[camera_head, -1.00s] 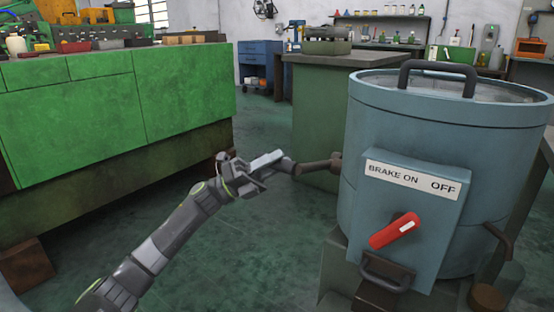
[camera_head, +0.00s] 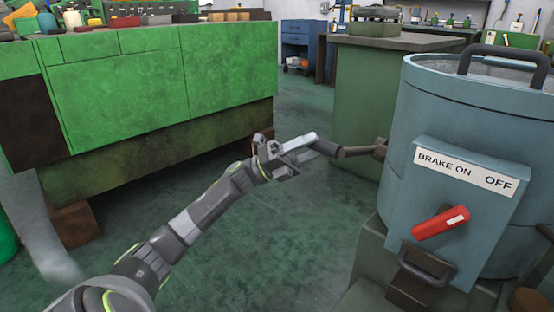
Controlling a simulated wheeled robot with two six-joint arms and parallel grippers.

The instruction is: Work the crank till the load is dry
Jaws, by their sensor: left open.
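A blue-grey drum machine (camera_head: 425,125) stands at the right, with a dark handle on top (camera_head: 510,60). A crank (camera_head: 355,152) sticks out from its left side. A box on its front has a label reading BRAKE ON and OFF (camera_head: 465,172). Below the label a red lever (camera_head: 440,222) is tilted, its free end up to the right. My left gripper (camera_head: 306,147) is open at the outer end of the crank. I cannot tell whether its fingers touch or surround the crank. The load inside the drum is hidden. My right gripper is out of view.
A green bench (camera_head: 120,90) with trays and tools on top fills the left. A grey-green cabinet (camera_head: 352,95) stands behind the crank. A blue drawer unit (camera_head: 302,42) is farther back. Green floor (camera_head: 240,260) is clear in the middle.

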